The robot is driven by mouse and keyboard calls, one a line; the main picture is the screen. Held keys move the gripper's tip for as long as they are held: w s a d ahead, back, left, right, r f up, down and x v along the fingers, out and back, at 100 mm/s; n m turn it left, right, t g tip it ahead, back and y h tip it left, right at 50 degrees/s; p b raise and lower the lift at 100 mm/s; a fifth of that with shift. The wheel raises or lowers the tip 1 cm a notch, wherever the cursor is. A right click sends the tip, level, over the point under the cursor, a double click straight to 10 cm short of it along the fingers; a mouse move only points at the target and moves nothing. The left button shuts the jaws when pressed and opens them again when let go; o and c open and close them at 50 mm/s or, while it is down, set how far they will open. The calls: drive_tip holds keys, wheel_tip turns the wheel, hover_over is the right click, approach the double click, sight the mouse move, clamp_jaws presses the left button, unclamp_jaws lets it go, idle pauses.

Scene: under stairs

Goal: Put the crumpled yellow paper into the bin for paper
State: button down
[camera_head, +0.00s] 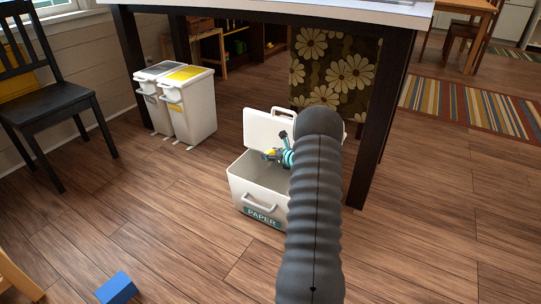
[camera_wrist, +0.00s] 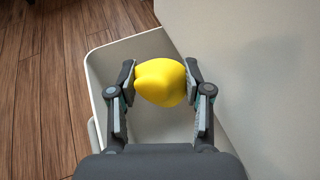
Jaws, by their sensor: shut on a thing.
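The crumpled yellow paper (camera_wrist: 161,82) is a smooth-looking yellow lump between the fingers of my gripper (camera_wrist: 160,86) in the wrist view. My gripper is shut on it and holds it over the open white bin (camera_wrist: 100,62). In the head view my gripper (camera_head: 272,155) is small, just above the bin's opening, with a bit of yellow at its tip. The bin (camera_head: 241,188) has a teal label reading PAPER and a front handle; its lid (camera_head: 262,128) stands open behind. My arm hides the bin's right part.
Two white bins with closed lids, one grey-topped (camera_head: 157,70) and one yellow-topped (camera_head: 190,75), stand at the back left. A table leg (camera_head: 368,150) rises to the right. A black chair (camera_head: 45,95) stands left. A blue block (camera_head: 116,289) lies on the floor.

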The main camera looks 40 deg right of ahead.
wheel_tip(320, 180, down, 6)
drive_tip(key=shift+r+b, duration=0.25)
drive_tip(key=shift+b, duration=0.55)
drive_tip(key=shift+c, duration=2.1)
unclamp_jaws()
drive_tip(key=shift+a, duration=0.1)
drive_tip(key=v, duration=1.2)
